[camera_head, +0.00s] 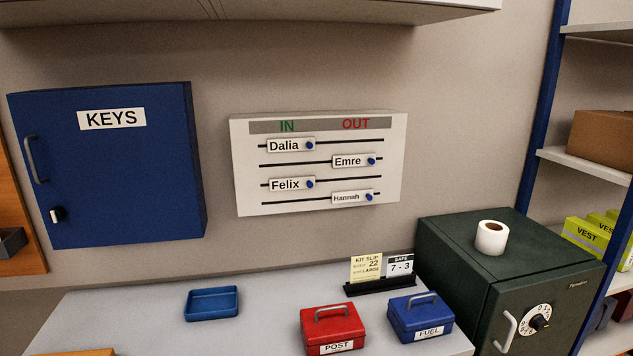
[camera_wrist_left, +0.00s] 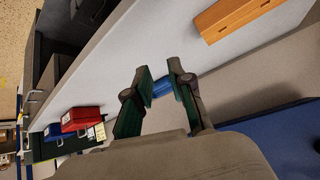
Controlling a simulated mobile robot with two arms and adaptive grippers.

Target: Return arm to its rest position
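In the left wrist view my left gripper (camera_wrist_left: 159,68) shows with its two dark fingers apart and nothing held between them. The small blue tray (camera_wrist_left: 161,88) shows beyond the fingers on the desk, partly hidden by them. In the head view the same tray (camera_head: 212,303) is empty and no gripper shows. My right gripper is in neither view.
The blue KEYS cabinet (camera_head: 105,175) is shut on the wall beside the IN/OUT board (camera_head: 318,206). The grey desk (camera_head: 130,310) holds a red POST box (camera_head: 333,328), a blue FUEL box (camera_head: 421,316) and a slip holder (camera_head: 380,286). A green safe (camera_head: 450,260) stands right.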

